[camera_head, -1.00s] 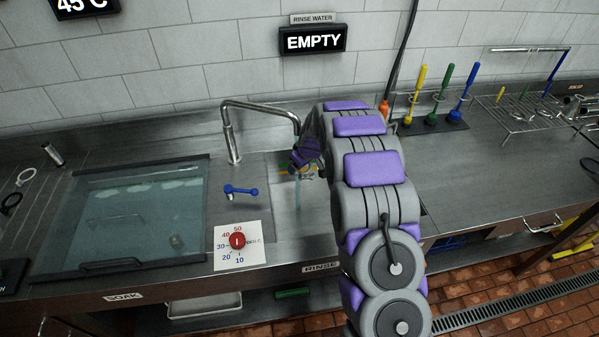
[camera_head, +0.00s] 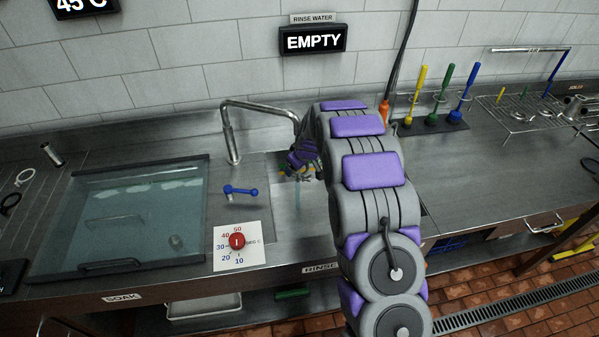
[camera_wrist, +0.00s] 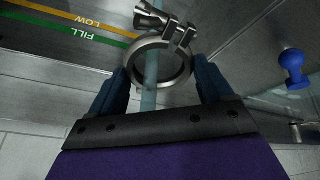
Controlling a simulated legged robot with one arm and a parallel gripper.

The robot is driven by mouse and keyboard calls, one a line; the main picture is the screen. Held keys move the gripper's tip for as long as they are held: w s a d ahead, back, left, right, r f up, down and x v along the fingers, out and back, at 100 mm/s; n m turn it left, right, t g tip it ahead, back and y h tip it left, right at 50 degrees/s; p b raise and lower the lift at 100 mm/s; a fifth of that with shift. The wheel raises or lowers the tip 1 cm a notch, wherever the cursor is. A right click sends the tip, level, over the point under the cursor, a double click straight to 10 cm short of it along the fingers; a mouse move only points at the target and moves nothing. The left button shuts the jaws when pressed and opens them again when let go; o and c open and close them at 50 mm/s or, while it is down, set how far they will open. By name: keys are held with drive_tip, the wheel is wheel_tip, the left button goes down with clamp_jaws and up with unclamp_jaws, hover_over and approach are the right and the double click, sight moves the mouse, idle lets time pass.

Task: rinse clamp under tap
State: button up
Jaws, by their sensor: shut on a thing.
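In the wrist view my gripper (camera_wrist: 160,78) is shut on the metal clamp (camera_wrist: 131,70), a ring with a wing nut at its upper edge. A pale bluish water stream (camera_wrist: 150,92) shows in line with the ring's opening; I cannot tell whether it touches the metal. In the head view my gripper (camera_head: 304,165) is over the rinse basin, just below the end of the tap spout (camera_head: 258,107). My arm hides part of it and the clamp is hard to make out. The stream (camera_head: 298,195) shows below. The blue tap lever (camera_head: 240,191) stands left of the basin.
The rinse water display (camera_head: 313,40) reads EMPTY. The soak tank (camera_head: 62,258) with its clear cover lies left. A red temperature knob (camera_head: 237,241) sits in front. Brushes (camera_head: 440,100) and a wire rack (camera_head: 505,110) stand right. FILL and LOW lines (camera_wrist: 70,30) mark the basin wall.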

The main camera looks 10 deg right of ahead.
sight(299, 173)
drive_tip(key=shift+s+f+b, duration=0.15)
drive_tip(key=shift+s+b, duration=0.45)
drive_tip(key=shift+s, duration=0.45)
drive_tip(key=shift+s+d+b, duration=0.1)
drive_tip(key=shift+s+b, duration=0.2)
drive_tip(key=shift+s, duration=0.2)
drive_tip(key=s+b, duration=0.1)
drive_tip(key=s, duration=0.3)
drive_tip(key=shift+s+d+b, duration=0.2)
drive_tip(key=shift+b, duration=0.1)
drive_tip(key=shift+r, duration=0.2)
drive_tip(key=s+r, duration=0.3)
drive_tip(key=s, duration=0.2)
drive_tip(key=shift+d+r, duration=0.25)
drive_tip(key=shift+r, duration=0.15)
idle(0.6)
